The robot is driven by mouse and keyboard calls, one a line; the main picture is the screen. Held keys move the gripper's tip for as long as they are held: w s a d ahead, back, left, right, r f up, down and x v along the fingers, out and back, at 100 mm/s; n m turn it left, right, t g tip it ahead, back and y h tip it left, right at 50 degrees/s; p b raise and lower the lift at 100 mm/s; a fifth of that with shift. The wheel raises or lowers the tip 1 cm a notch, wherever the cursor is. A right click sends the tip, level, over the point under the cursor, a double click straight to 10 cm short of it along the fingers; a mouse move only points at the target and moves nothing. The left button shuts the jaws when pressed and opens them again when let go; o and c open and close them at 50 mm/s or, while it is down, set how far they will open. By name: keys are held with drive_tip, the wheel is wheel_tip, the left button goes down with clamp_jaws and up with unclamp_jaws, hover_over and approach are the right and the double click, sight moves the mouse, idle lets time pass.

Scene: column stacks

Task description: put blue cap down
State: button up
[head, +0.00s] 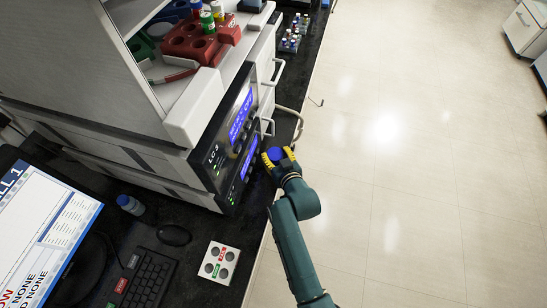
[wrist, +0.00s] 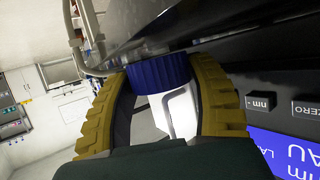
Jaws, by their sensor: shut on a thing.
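The blue cap (head: 275,154) is held between the yellow-padded fingers of my gripper (head: 278,158), close to the front of the instrument stack and near the edge of the black bench. In the wrist view the ribbed blue cap (wrist: 160,73) sits between both curved yellow fingers of my gripper (wrist: 160,95). A white part shows just below the cap there; I cannot tell what it belongs to. The cap's underside is hidden.
Instrument modules with lit blue displays (head: 241,115) stand left of my gripper, with curved handles or tubes nearby. A small bottle (head: 130,204), mouse (head: 174,235), keyboard (head: 141,280) and small white rack (head: 219,263) stand on the black bench. Open floor lies right.

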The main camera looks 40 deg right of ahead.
drive_tip(key=shift+w+a+f, duration=0.2)
drive_tip(key=shift+w+f, duration=0.1)
drive_tip(key=shift+f, duration=0.25)
drive_tip(key=o, duration=0.9)
drive_tip(key=shift+s+r, duration=0.1)
drive_tip(key=shift+r, duration=0.05)
drive_tip(key=p+v, duration=0.4)
drive_tip(key=v, duration=0.7)
drive_tip(key=shift+s+a, duration=0.25)
drive_tip(key=shift+s, duration=0.05)
